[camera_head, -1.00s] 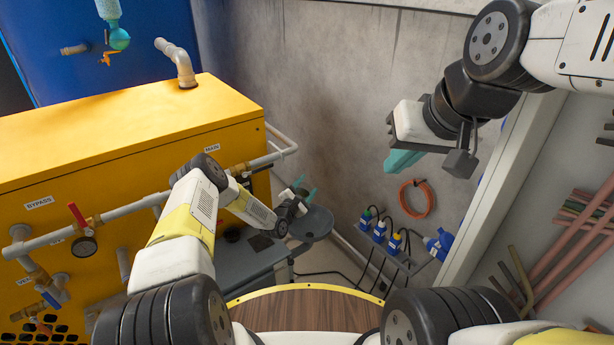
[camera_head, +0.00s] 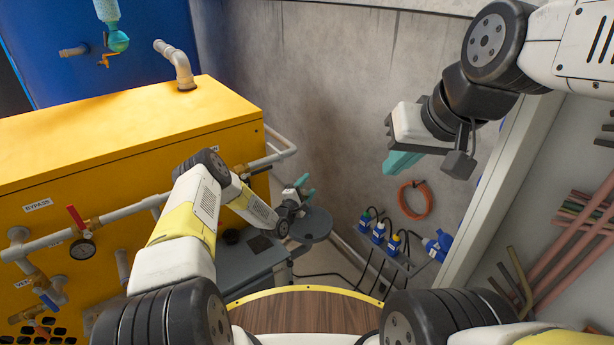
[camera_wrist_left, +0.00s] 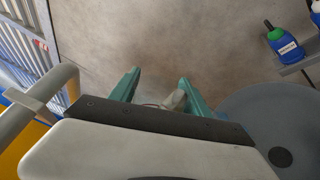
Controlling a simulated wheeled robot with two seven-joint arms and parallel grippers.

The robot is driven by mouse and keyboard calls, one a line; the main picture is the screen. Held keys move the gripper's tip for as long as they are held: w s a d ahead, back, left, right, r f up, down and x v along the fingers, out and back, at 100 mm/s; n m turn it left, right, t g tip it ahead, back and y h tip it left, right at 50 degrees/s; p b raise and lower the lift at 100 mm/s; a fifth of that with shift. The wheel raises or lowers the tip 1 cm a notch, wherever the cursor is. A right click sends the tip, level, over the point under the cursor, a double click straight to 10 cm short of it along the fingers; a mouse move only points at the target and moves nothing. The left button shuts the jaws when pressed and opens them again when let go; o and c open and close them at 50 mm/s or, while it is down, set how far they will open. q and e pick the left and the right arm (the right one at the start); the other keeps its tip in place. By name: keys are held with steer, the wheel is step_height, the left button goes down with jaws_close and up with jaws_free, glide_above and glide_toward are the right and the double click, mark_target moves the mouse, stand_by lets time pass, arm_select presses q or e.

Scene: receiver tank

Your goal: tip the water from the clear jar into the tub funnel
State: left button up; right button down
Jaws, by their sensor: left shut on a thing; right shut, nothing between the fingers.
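My left gripper (camera_head: 304,190) is at the end of the arm reaching over the left side, above and by the rim of a grey round tub top (camera_head: 316,226). In the left wrist view its teal fingers (camera_wrist_left: 157,88) stand apart, with a small pale thing (camera_wrist_left: 174,101) between them. I take this for part of the clear jar; its outline, tilt and water are too hard to make out. The tub top (camera_wrist_left: 245,110), with a dark round spot, lies to the right of the fingers. My right gripper (camera_head: 402,163) is shut and empty, high before the wall.
A yellow cabinet (camera_head: 120,120) with pipes and valves (camera_head: 82,247) stands on the left, close to my left arm. A shelf with blue bottles (camera_head: 379,233) and an orange hose coil (camera_head: 414,200) are by the wall. Pipes (camera_head: 570,230) rest at the right.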

arm_select(q)
steer(key=shift+r+m, duration=0.1)
steer(key=shift+m, duration=0.4)
steer(key=shift+c, duration=0.2)
steer(key=shift+s+d+r+m, duration=0.1)
steer(key=shift+d+m, duration=0.05)
steer(key=shift+m, duration=0.45)
steer(key=shift+s+d+r+m, duration=0.1)
steer(key=shift+d+m, duration=0.05)
steer(key=shift+m, duration=0.45)
steer(key=shift+s+d+m, duration=0.1)
steer(key=shift+d+m, duration=0.1)
steer(key=shift+m, duration=0.7)
